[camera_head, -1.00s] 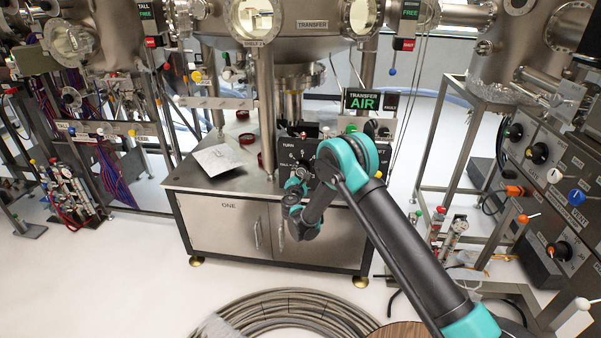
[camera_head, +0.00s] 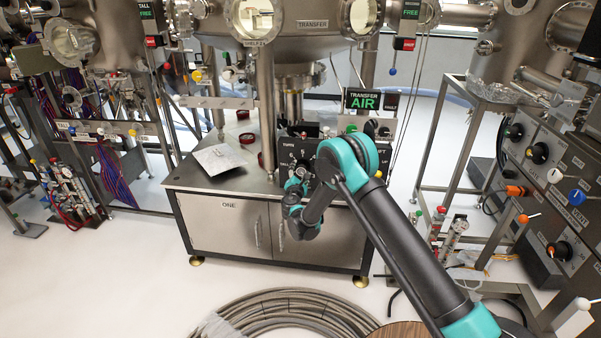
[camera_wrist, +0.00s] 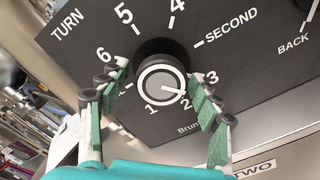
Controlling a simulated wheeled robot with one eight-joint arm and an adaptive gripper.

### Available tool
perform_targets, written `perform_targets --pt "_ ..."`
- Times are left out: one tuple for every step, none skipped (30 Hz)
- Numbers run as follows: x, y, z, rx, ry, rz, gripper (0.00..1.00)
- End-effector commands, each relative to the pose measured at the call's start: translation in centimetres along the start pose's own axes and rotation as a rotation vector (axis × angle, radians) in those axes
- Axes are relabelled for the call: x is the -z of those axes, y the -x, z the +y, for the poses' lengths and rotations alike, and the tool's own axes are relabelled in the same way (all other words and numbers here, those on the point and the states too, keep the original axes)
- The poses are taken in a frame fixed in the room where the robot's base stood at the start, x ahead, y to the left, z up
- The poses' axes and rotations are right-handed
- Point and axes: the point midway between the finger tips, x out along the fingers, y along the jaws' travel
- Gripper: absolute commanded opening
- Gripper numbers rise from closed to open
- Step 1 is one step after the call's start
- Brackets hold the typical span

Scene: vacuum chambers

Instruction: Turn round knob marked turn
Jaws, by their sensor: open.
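The panel also shows in the head view (camera_head: 301,155), on the steel cabinet, partly hidden by my arm. My gripper (camera_wrist: 160,97) is open, with one finger on each side of the knob. I cannot tell whether either finger touches it. In the head view my gripper (camera_head: 297,186) is at the panel's front, and the knob is hidden there.
The steel cabinet (camera_head: 232,228) marked ONE carries a paper sheet (camera_head: 220,158) left of the panel. A coiled hose (camera_head: 290,315) lies on the floor in front. A control panel (camera_head: 560,180) stands at right.

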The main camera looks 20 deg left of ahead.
Motion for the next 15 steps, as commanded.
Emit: perform_targets --pt "0.0 0.0 0.0 0.000 0.000 0.000 0.64" --pt "0.0 0.0 0.0 0.000 0.000 0.000 0.64" --pt "0.0 0.1 0.0 0.000 0.000 0.000 0.64" --pt "0.0 0.2 0.0 0.000 0.000 0.000 0.64" --pt "0.0 0.3 0.0 0.000 0.000 0.000 0.64" --pt "0.0 0.7 0.0 0.000 0.000 0.000 0.64" --pt "0.0 1.0 0.1 -0.001 0.000 0.001 0.64" --pt "0.1 1.4 0.1 -0.001 0.000 0.001 0.64" --pt "0.1 2.1 0.1 -0.002 0.000 0.002 0.64" --pt "0.1 2.6 0.1 -0.002 0.000 0.002 0.64" --pt "0.0 3.2 0.1 -0.002 0.000 0.002 0.64" --pt "0.0 4.0 0.1 -0.001 0.000 0.001 0.64" --pt "0.0 4.6 0.1 -0.001 0.000 0.001 0.64" --pt "0.1 5.3 0.1 -0.002 0.000 0.002 0.64" --pt "0.1 6.1 0.1 -0.002 0.000 0.002 0.64"
